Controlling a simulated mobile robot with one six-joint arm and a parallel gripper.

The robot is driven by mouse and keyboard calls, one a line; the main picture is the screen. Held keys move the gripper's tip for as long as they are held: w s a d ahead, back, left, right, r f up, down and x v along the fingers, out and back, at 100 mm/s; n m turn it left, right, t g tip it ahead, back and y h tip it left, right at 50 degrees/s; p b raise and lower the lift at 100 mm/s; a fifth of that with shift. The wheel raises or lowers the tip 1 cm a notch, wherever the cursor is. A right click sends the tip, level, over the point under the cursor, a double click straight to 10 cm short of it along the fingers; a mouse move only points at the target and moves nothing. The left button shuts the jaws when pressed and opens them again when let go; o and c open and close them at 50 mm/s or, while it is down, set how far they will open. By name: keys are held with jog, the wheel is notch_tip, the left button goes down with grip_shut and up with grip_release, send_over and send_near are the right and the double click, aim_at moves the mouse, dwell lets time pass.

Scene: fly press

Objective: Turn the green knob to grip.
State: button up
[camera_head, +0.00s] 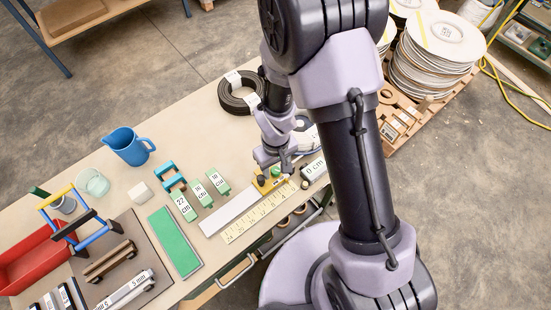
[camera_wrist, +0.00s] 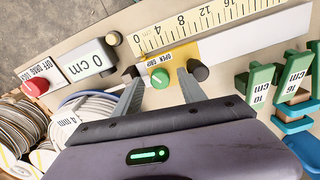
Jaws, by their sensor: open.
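The green knob (camera_wrist: 160,78) sits on a yellow plate (camera_wrist: 178,55) in the wrist view, with a pale pointer mark across its face. A small "OPEN GRIP" label (camera_wrist: 160,60) lies beside it; I cannot tell for sure which word the mark points to. My gripper (camera_wrist: 160,84) is open, with one finger on each side of the knob and gaps between; contact is not visible. In the head view my gripper (camera_head: 272,160) is over the yellow plate, and the green knob (camera_head: 276,171) shows just below it.
A black knob (camera_wrist: 198,70) stands close by one finger. A ruler scale (camera_wrist: 190,28) and a white rail (camera_wrist: 250,38) run past the plate. A "0 cm" block (camera_wrist: 90,60) and a red knob (camera_wrist: 36,87) lie left. Green blocks (camera_head: 184,207) stand left of the rail.

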notch_tip(320, 180, up, 17)
jog(key=p, duration=0.5)
notch_tip(320, 180, up, 8)
jog(key=r+m+t+y+b, duration=0.1)
jog(key=m+t+b, duration=0.2)
jog(key=m+b, duration=0.3)
send_over(276, 170)
jog(key=s+d, duration=0.4)
jog(key=d, duration=0.1)
jog(key=s+d+r+m+t+y+b, duration=0.1)
jog(key=s+r+m+t+b, duration=0.1)
jog(key=s, duration=0.5)
jog(key=shift+s+d+r+m+t+b, duration=0.25)
jog(key=shift+r+m+t+b, duration=0.15)
jog(key=shift+m+b, duration=0.5)
